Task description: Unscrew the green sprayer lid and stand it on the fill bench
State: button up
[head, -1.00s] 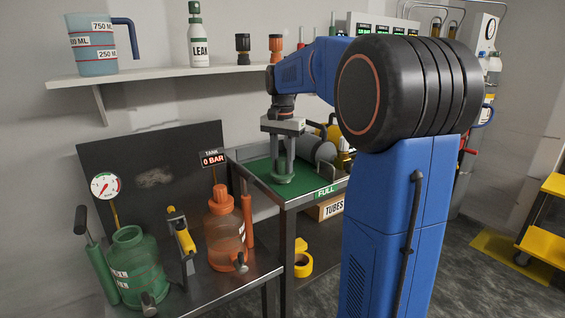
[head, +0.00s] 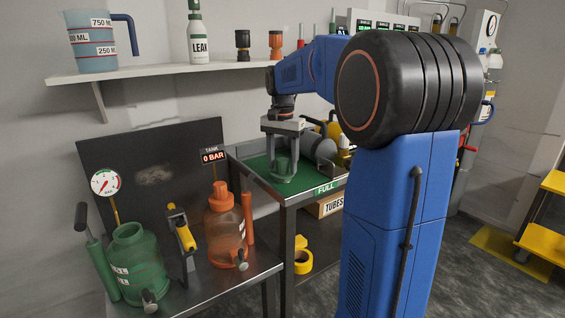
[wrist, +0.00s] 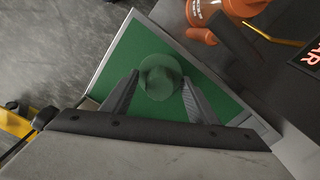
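The green sprayer lid (head: 284,172) stands on the green mat of the fill bench (head: 258,167), by the FULL label. In the wrist view the lid (wrist: 160,77) sits on the green surface between my two fingertips, with a gap on each side. My gripper (wrist: 160,80) is open and points down over the lid. It also shows in the head view (head: 284,155), where the fingers partly overlap the lid. The green sprayer tank (head: 138,258) stands upright on the lower metal bench at left, its neck bare.
An orange sprayer (head: 226,230) with its lid on stands beside a yellow-handled clamp (head: 184,235). A pressure gauge (head: 105,183) rises behind the green tank. A grey cylinder (head: 318,147) lies behind my gripper. A shelf (head: 150,76) runs above the lower bench.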

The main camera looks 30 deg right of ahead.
notch_tip(320, 180, up, 17)
jog(key=shift+r, duration=0.2)
dwell(0.5)
jog(key=s+a+f+n+t, duration=0.1)
jog(key=s+a+f+n, duration=0.3)
jog(key=s+f, duration=0.5)
jog(key=s+a+f+n+t, duration=0.2)
jog(key=s+a+f+n, duration=0.2)
jog(key=s+f, duration=0.5)
jog(key=s+a+f+n+t, duration=0.1)
jog(key=s+a+f+n, duration=0.2)
jog(key=s+a+f, duration=0.4)
jog(key=s+f, duration=0.3)
jog(key=s, duration=0.2)
jog(key=shift+s+a+n+t, duration=0.15)
jog(key=shift+a+n+t, duration=0.25)
